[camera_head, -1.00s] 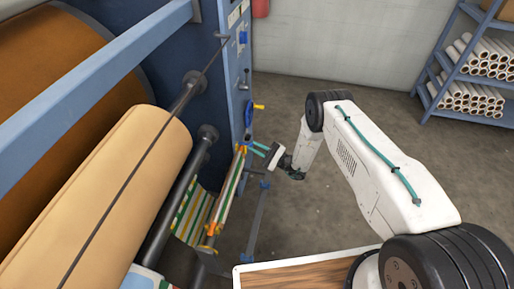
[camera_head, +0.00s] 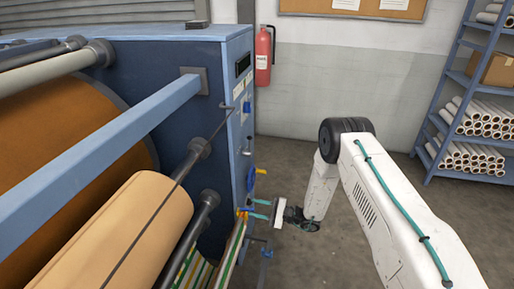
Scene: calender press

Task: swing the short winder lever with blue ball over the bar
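My gripper (camera_head: 260,209) reaches in from the right at the end of my white arm. Its two teal fingers point left and show a gap between them, with nothing seen held. The fingertips are close to the machine's end panel, beside a small yellow-orange part (camera_head: 242,212); I cannot tell whether they touch it. A small blue knob (camera_head: 246,107) sits high on the panel, well above the gripper. A small blue piece (camera_head: 267,253) shows just below the gripper. I cannot tell which of these is the short lever's ball, and its bar is not clearly seen.
A blue handwheel (camera_head: 250,179) with a yellow handle (camera_head: 260,171) is just above the fingers. The tan roll (camera_head: 120,235) and a blue beam (camera_head: 110,122) fill the left. A fire extinguisher (camera_head: 263,56) hangs behind. A shelf rack (camera_head: 450,95) stands right. Floor between is clear.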

